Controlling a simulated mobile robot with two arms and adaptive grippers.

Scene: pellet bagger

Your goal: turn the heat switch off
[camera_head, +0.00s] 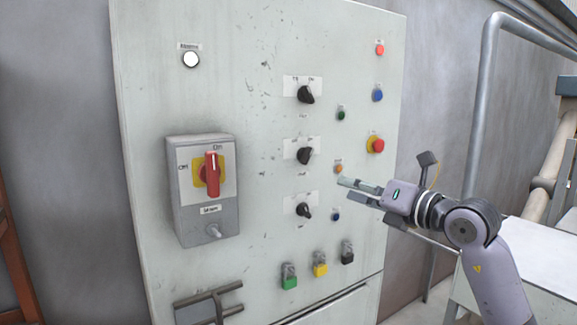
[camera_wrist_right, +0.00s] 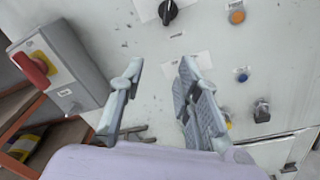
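Three black rotary knobs sit in a column on the pale cabinet door: an upper knob (camera_head: 306,94), a middle knob (camera_head: 305,156) and a lower knob (camera_head: 304,210). Their small labels are too blurred to tell which is the heat switch. My right gripper (camera_head: 347,190) is open and empty, right of the lower and middle knobs and apart from them. In the right wrist view its fingers (camera_wrist_right: 160,72) stand apart. One finger covers much of the lower knob's white plate (camera_wrist_right: 202,60), hiding that knob. The middle knob (camera_wrist_right: 168,12) shows above. My left gripper is out of view.
A grey box with a red rotary handle (camera_head: 212,174) projects at the left of the door. Coloured buttons, including an orange one (camera_head: 338,168) and a blue one (camera_head: 336,216), lie beside the knobs. Padlocks, one yellow (camera_head: 320,269), hang below. A metal rail (camera_head: 485,100) stands at right.

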